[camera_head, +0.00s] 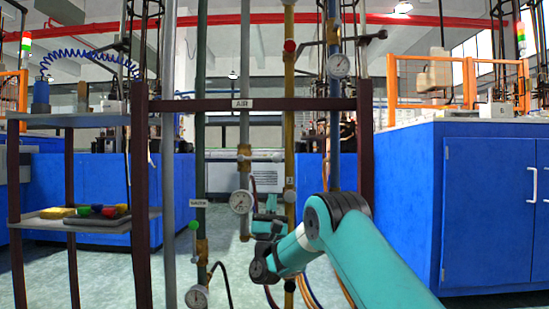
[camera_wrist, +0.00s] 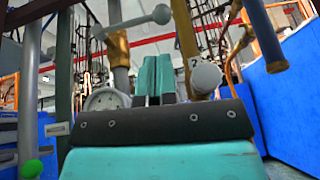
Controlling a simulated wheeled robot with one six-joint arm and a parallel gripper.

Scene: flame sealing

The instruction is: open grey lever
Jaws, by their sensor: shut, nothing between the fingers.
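The grey lever (camera_head: 263,158) is a thin rod with a round ball end. It sticks out sideways to the right from a brass valve on the grey pipe under the AIR label. In the wrist view the lever (camera_wrist: 130,23) crosses above my fingers, its ball at the right end, tilted slightly up. My gripper (camera_wrist: 156,62) has its two teal fingers together, empty, below the lever and apart from it in the picture. In the head view my gripper (camera_head: 271,200) shows small beside the pressure gauge (camera_head: 241,202), lower than the lever. Its fingertips are hard to make out there.
A yellow pipe (camera_head: 289,120) with a red knob and a pale round handle (camera_head: 290,196) stands just right of the lever. A green-ball lever (camera_head: 193,225) is at lower left. A dark crossbar (camera_head: 300,104) runs above. Hoses hang below.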

